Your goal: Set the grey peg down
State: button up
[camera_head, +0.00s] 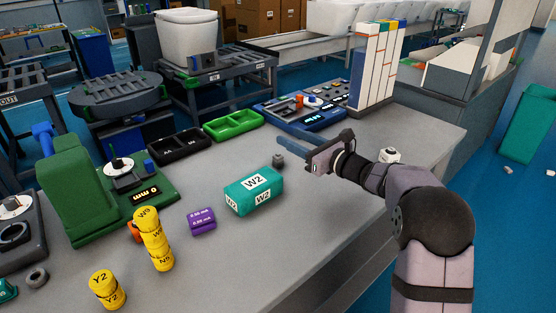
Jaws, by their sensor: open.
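A small dark grey block, which looks like the grey peg (278,160), appears to rest on the grey table just behind the teal W2 block (254,192). My gripper (289,148) reaches in from the right, its blue-grey fingers pointing left. It is open, and I see nothing between its fingers. The fingers show just above and right of the peg in the picture. I cannot tell the exact gap or height between them.
A purple block (202,220) and yellow cylinders (151,237) stand left of the teal block. Black (179,146) and green (233,125) trays, a blue panel device (318,119) and a white-orange rack (374,66) line the back. The table's front right is clear.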

jog(key=a+g+p, duration=0.3)
jog(key=p, duration=0.1)
jog(key=g+h+p, duration=0.3)
jog(key=h+p, duration=0.3)
jog(key=p, duration=0.4)
send_near(281, 159)
jog(key=x, duration=0.2)
jog(key=shift+a+f, duration=0.1)
jog(key=shift+a, duration=0.25)
jog(key=shift+p+x, duration=0.95)
jog(key=shift+x, duration=2.7)
jog(key=shift+d, duration=0.15)
grip_shut()
